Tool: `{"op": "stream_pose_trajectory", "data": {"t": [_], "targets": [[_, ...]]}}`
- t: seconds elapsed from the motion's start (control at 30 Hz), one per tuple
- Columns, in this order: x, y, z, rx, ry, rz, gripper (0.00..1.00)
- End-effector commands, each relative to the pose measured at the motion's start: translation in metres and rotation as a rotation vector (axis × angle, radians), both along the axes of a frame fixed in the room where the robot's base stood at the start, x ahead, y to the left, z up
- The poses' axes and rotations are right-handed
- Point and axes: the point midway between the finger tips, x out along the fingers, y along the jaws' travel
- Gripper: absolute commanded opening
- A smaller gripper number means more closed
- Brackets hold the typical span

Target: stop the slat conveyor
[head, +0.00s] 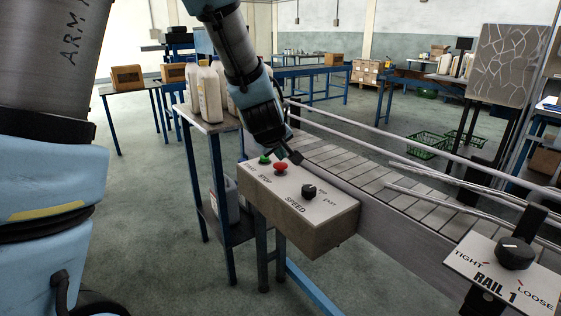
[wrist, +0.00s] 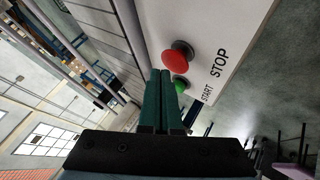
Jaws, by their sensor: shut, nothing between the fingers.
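The control box (head: 300,232) stands beside the slat conveyor (head: 385,180), its sloped white panel facing up. The red STOP button (head: 280,168) sits between the green START button (head: 264,159) and the black SPEED knob (head: 309,191). My gripper (head: 297,157) is shut and empty, just above and behind the red button. In the wrist view, my shut fingers (wrist: 161,75) point toward the panel, with their tips close to the red button (wrist: 178,56).
Metal guide rails (head: 400,153) run along the conveyor. A RAIL 1 plate (head: 472,275) with a black knob (head: 515,253) stands at front right. A small table (head: 207,122) with white jugs (head: 208,93) is left of the box. Open floor (head: 150,220) lies at left.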

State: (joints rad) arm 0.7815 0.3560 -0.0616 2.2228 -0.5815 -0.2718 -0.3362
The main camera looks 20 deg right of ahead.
Motion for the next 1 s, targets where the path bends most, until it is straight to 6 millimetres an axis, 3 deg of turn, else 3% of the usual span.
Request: {"op": "stream_pose_trajectory", "data": {"t": [0.47, 1.0], "targets": [[0.000, 0.000, 0.007, -0.001, -0.001, 0.000, 0.00], [0.000, 0.000, 0.055, -0.001, -0.001, 0.001, 0.00]]}}
